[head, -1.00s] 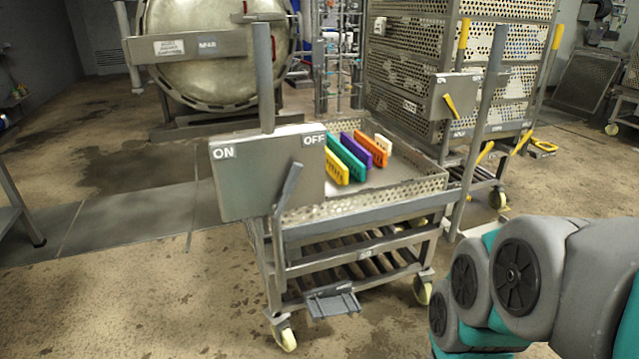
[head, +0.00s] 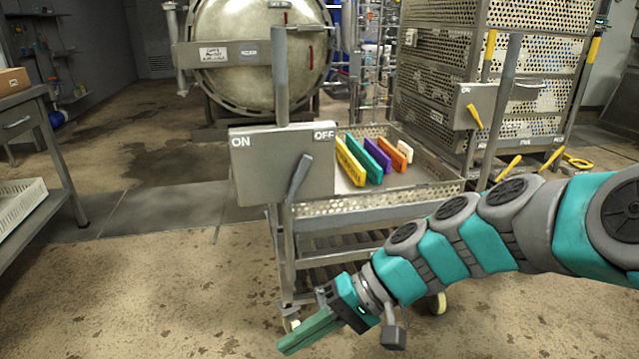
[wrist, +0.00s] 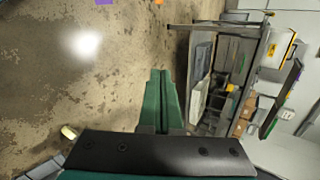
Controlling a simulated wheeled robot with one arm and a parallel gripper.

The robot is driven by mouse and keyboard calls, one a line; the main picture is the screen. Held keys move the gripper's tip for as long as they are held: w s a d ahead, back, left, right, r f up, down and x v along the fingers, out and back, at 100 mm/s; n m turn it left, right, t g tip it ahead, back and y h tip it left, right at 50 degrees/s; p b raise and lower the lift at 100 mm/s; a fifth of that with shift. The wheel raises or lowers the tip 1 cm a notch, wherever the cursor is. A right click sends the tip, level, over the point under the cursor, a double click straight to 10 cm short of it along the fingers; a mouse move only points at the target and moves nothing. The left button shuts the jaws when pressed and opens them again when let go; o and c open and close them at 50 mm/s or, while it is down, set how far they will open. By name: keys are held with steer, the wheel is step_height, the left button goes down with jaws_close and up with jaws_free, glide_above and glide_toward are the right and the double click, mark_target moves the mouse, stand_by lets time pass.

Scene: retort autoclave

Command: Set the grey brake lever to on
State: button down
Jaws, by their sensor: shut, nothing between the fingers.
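The grey brake lever (head: 299,178) is mounted low on the front of a grey panel (head: 258,178) on the trolley. The panel reads ON at its upper left and OFF at its upper right. The lever's upper end leans to the right, towards OFF. My gripper (head: 290,343) is low in front of the trolley, below the lever and well apart from it, pointing to the lower left. Its green fingers are shut and empty; they also show in the wrist view (wrist: 161,85), over bare floor. The lever does not show in the wrist view.
The trolley's perforated tray (head: 428,192) holds several coloured slabs. A tall post (head: 281,80) rises behind the panel. A second cart (head: 440,80) with a yellow lever (head: 475,116) stands at the right. A table (head: 62,165) is at the left. The floor left of the trolley is clear.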

steer(key=w+r+m+t+y+b, duration=0.1)
steer(key=w+r+m+t+y, duration=0.2)
steer(key=w, duration=0.5)
steer(key=w+r+m+t+y, duration=0.1)
steer(key=w+r+y, duration=0.25)
steer(key=w, duration=0.55)
steer(key=w+d+f+m+t+y+b, duration=0.1)
steer(key=w+d+f+m+t, duration=0.3)
steer(key=w+d+m+t, duration=0.8)
steer(key=n+g+p, duration=0.2)
steer(key=n, duration=0.2)
glide_toward(297, 181)
steer(key=w+a+r, duration=0.2)
steer(key=w+r, duration=0.1)
steer(key=w, duration=0.2)
steer(key=shift+a, duration=0.4)
steer(key=shift+w, duration=0.1)
steer(key=shift+a+r+n, duration=0.1)
steer(key=shift+r+n, duration=0.1)
steer(key=shift+n, duration=0.1)
